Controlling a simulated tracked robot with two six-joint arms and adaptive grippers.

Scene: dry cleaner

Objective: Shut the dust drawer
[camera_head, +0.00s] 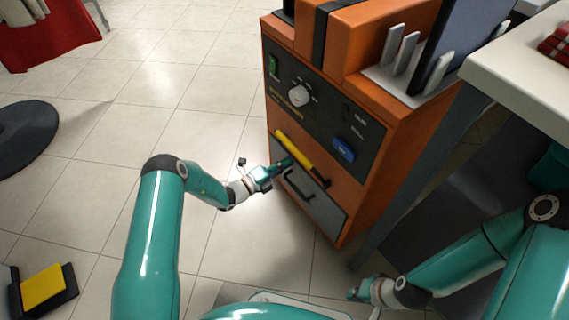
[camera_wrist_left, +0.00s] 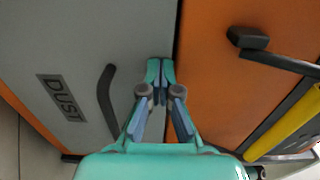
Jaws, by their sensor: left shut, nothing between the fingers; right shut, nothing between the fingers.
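The dust drawer has a grey front (camera_head: 325,208) with a black bar handle, low on the orange machine. In the left wrist view the same grey front (camera_wrist_left: 60,40) carries the word DUST and a curved black handle (camera_wrist_left: 106,98). A thin dark gap runs along its edge beside the orange panel; I cannot tell how far it stands out. My left gripper (camera_head: 287,163) is shut and empty at the drawer's upper part. In the wrist view its fingertips (camera_wrist_left: 160,68) are over the grey front near that edge, beside the handle; contact is unclear. My right gripper (camera_head: 355,292) is shut and empty, low and away.
A yellow bar handle (camera_head: 294,150) sits on the orange machine (camera_head: 390,130) just above the drawer. A white table (camera_head: 520,80) stands at the right.

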